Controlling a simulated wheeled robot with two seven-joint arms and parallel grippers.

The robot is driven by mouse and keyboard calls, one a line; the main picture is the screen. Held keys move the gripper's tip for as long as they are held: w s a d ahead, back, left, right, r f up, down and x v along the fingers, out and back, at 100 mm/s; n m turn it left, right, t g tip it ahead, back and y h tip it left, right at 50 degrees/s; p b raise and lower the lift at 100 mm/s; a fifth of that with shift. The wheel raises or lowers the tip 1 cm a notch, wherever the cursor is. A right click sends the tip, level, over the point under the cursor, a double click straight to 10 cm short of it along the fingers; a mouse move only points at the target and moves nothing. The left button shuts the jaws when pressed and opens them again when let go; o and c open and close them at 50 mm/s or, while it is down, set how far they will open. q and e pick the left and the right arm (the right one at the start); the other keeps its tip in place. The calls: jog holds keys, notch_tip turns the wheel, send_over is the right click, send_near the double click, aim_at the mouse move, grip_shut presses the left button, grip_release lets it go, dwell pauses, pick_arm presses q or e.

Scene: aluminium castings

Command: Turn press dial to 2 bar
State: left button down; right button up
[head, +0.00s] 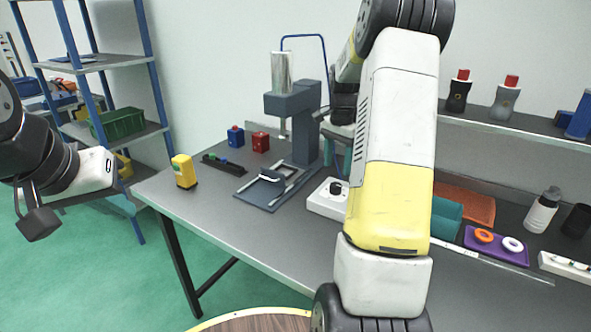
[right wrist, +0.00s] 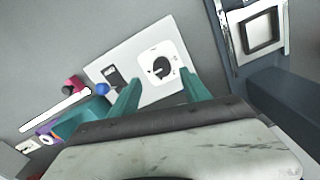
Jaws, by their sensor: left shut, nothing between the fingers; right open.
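The press dial (right wrist: 160,67) is a black round knob on a white square plate, set on a white control box (right wrist: 140,50). Its scale and setting are too small to read. In the head view the dial (head: 336,188) shows on the white box (head: 320,203) beside the press (head: 292,104). My right gripper (right wrist: 161,78) is open, its teal fingers spread on either side of the dial in the right wrist view, with nothing between them; I cannot tell whether they touch it. My left gripper (head: 38,222) is shut and empty, away from the table at the left.
A purple tray (head: 497,251) lies right. The table's front left is clear.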

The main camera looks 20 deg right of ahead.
aim_at(335, 186)
jog(key=shift+w+f, duration=0.2)
jog(key=shift+f, duration=0.2)
notch_tip(335, 186, down, 7)
jog(key=shift+f, duration=0.15)
grip_shut()
